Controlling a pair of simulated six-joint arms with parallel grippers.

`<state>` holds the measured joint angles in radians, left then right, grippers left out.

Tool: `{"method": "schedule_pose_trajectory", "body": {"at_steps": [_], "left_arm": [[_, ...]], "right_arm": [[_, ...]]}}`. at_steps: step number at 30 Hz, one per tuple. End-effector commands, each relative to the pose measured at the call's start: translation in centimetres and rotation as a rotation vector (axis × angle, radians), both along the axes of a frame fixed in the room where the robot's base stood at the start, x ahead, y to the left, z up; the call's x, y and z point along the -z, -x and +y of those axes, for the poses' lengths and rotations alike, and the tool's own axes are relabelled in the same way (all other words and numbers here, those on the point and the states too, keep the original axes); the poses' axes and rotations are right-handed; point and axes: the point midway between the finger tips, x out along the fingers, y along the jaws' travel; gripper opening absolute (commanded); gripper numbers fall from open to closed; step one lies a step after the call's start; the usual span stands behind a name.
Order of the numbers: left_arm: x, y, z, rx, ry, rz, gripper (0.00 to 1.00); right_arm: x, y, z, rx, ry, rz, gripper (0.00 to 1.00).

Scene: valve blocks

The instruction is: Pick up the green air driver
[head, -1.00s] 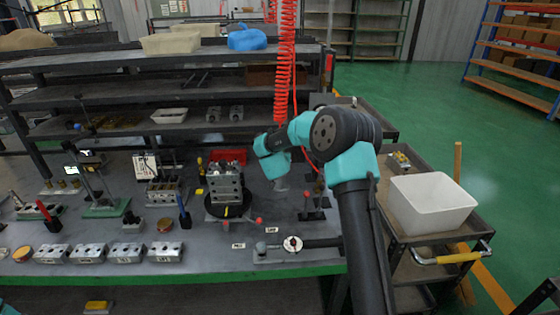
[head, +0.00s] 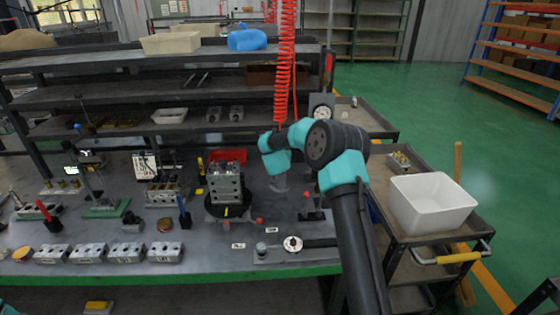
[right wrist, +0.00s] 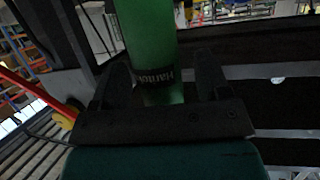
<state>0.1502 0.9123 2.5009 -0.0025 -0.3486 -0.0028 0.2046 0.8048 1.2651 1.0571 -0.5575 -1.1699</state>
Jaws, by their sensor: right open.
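The green air driver (right wrist: 148,35) shows in the right wrist view as a green cylinder with a dark lettered band. My right gripper (right wrist: 163,82) is open, with one dark finger on each side of the driver. The driver stands between the fingers; I cannot tell whether either finger touches it. In the head view my right wrist is above the right part of the bench, below the red coiled hose (head: 285,60), and I cannot make out the driver there. My left gripper is not in view.
Several metal valve blocks (head: 165,252) line the bench's front edge. A block on a black round fixture (head: 226,190) stands left of my right wrist, with a red tray (head: 228,156) behind. A white bin (head: 432,203) sits on the cart at right.

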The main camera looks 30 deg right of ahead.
Motion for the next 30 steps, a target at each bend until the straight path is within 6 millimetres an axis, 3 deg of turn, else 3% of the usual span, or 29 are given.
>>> {"method": "schedule_pose_trajectory", "body": {"at_steps": [11, 30], "left_arm": [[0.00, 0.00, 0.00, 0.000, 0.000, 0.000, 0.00], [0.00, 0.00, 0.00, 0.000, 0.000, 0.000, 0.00]], "right_arm": [[0.01, 0.04, 0.00, 0.000, 0.000, 0.000, 0.70], [0.00, 0.05, 0.01, 0.000, 0.000, 0.000, 0.08]]}}
